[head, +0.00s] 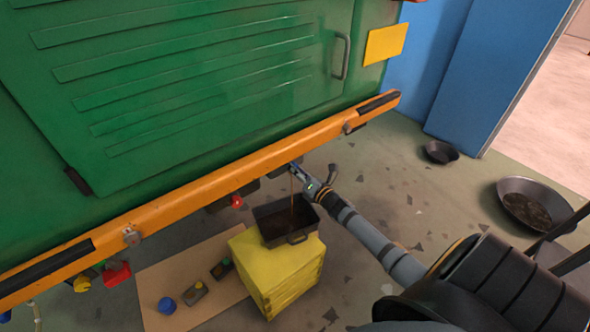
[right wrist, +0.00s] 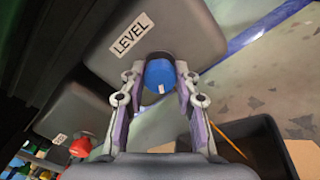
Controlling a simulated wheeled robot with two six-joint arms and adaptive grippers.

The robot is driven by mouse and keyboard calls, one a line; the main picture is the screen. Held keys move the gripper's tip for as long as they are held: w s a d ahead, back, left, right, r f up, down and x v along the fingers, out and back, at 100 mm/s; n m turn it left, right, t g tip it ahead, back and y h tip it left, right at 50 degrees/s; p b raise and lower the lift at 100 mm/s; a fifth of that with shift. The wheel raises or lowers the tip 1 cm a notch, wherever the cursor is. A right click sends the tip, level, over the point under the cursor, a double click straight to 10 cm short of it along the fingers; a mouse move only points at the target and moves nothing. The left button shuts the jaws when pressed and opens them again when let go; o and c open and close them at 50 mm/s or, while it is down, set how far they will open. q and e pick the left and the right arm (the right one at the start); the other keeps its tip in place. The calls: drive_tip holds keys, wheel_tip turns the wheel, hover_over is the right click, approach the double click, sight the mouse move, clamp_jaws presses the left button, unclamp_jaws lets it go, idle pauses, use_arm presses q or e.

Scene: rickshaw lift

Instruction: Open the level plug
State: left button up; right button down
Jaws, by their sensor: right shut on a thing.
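My right gripper (head: 297,172) reaches under the orange side beam of the green machine. In the right wrist view its two fingers (right wrist: 159,82) are shut on a round blue plug (right wrist: 160,73) with a small white mark. The plug is at the edge of a dark grey housing (right wrist: 105,58) that bears a white LEVEL label (right wrist: 131,34). Whether the plug is still seated in the housing cannot be told. A thin brown stream (head: 292,192) falls from near the gripper towards a dark pan (head: 270,217). My left gripper is not in view.
The pan sits on a yellow crate (head: 285,282). A second labelled housing with a red plug (right wrist: 82,146) is beside the first. Blue, grey and green-topped items lie on a brown board (head: 185,265). Two round pans (head: 440,152) (head: 535,203) lie on the floor at right.

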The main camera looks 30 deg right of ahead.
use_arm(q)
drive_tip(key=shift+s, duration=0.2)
use_arm(e)
drive_tip(key=shift+f, duration=0.1)
drive_tip(key=c, duration=1.2)
unclamp_jaws()
drive_tip(key=shift+o, duration=1.1)
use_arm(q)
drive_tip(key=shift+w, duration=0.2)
use_arm(e)
drive_tip(key=s, duration=1.2)
drive_tip(key=shift+d, duration=0.45)
